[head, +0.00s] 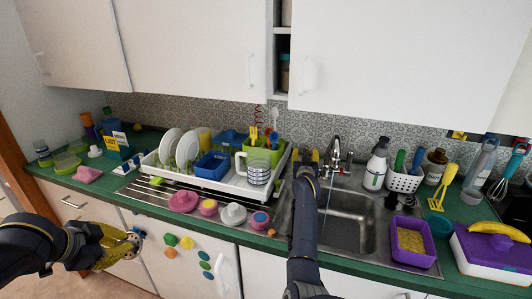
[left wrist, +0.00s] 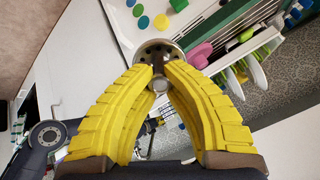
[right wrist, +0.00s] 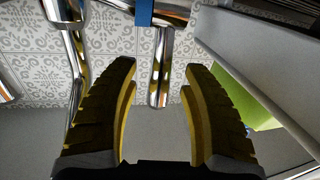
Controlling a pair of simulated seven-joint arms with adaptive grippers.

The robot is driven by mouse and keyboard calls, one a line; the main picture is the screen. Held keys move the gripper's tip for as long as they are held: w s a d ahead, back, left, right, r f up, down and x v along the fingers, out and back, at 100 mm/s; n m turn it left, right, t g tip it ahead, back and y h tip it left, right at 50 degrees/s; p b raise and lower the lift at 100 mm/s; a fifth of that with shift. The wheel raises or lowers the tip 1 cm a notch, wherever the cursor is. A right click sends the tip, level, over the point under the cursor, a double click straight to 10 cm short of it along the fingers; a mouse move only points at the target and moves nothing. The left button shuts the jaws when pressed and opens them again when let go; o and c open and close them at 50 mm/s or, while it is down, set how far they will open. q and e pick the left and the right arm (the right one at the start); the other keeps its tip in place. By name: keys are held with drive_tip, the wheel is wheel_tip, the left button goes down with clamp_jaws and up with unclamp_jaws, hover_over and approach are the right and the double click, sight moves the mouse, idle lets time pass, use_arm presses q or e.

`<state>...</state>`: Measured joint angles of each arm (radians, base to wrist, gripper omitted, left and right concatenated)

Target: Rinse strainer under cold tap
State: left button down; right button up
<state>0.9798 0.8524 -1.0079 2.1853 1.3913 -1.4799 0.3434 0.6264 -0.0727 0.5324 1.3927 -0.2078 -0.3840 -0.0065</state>
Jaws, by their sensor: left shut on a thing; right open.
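The strainer (left wrist: 158,50), a round metal piece with holes, is held by its knob between the yellow fingertips of my left gripper (left wrist: 160,78). In the head view the strainer (head: 135,238) is in front of the cabinet doors, low at left, away from the sink (head: 350,222). The chrome tap (head: 335,152) stands behind the sink. A thin pale-blue line, which looks like running water, drops from it into the basin. My right gripper (head: 306,158) is open beside the tap. In the right wrist view a blue-banded chrome handle (right wrist: 160,75) points between its fingers; I see no contact.
A dish rack (head: 270,190) with plates and cups stands left of the sink. A purple tub (head: 432,245) with a sponge sits at its right edge. A soap bottle (head: 376,165) and a white caddy (head: 403,181) stand behind. The basin is clear.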

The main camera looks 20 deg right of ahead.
drive_tip(key=shift+w+d, duration=0.3)
drive_tip(key=shift+w, duration=0.25)
clamp_jaws()
